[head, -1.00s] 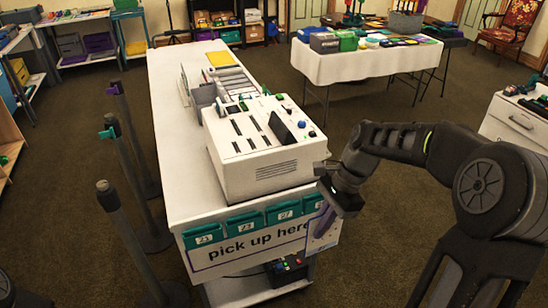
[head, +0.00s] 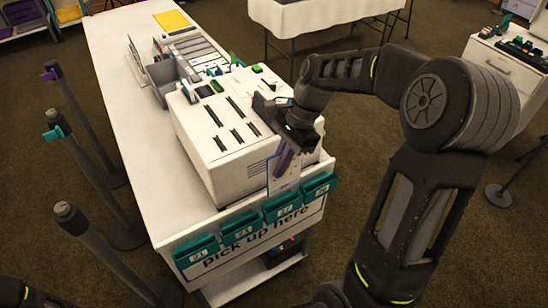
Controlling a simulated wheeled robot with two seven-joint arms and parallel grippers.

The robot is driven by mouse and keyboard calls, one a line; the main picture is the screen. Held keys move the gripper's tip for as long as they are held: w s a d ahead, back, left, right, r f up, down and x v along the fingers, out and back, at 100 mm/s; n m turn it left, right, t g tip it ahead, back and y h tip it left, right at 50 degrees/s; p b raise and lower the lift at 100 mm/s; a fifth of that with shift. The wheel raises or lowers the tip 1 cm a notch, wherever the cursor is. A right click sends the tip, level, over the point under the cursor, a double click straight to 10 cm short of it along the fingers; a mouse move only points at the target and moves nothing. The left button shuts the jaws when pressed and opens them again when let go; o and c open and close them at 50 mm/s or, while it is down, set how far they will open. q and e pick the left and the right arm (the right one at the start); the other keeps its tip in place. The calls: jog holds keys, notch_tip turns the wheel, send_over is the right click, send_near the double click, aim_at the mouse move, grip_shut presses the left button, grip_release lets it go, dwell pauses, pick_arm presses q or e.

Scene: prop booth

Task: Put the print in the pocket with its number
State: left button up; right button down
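My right gripper (head: 284,158) points down at the front edge of the counter, beside the white machine. Four teal pockets line the counter front: the far-left pocket (head: 196,250), the second pocket (head: 242,229), the third pocket (head: 282,207) and the far-right pocket (head: 320,187). Their white number labels are too small to read surely. The print's lower edge is just above or behind the third pocket; I cannot tell whether it is inside. The print's number is not legible. My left gripper is out of view.
The white slotted machine (head: 228,131) stands right behind the pockets, close to my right gripper. A grey bin (head: 170,82) and a yellow sheet (head: 172,21) lie farther back on the white counter (head: 115,75). Dark posts (head: 100,250) stand left of it.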

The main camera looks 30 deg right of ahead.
jog(key=shift+f, duration=0.1)
jog(key=shift+f+b, duration=2.25)
jog(key=shift+f, duration=0.05)
jog(key=shift+a, duration=0.1)
jog(key=shift+f, duration=0.2)
jog(key=shift+f+b, duration=1.65)
jog(key=shift+f, duration=1.5)
jog(key=shift+f, duration=0.15)
jog(key=c, duration=2.1)
grip_release()
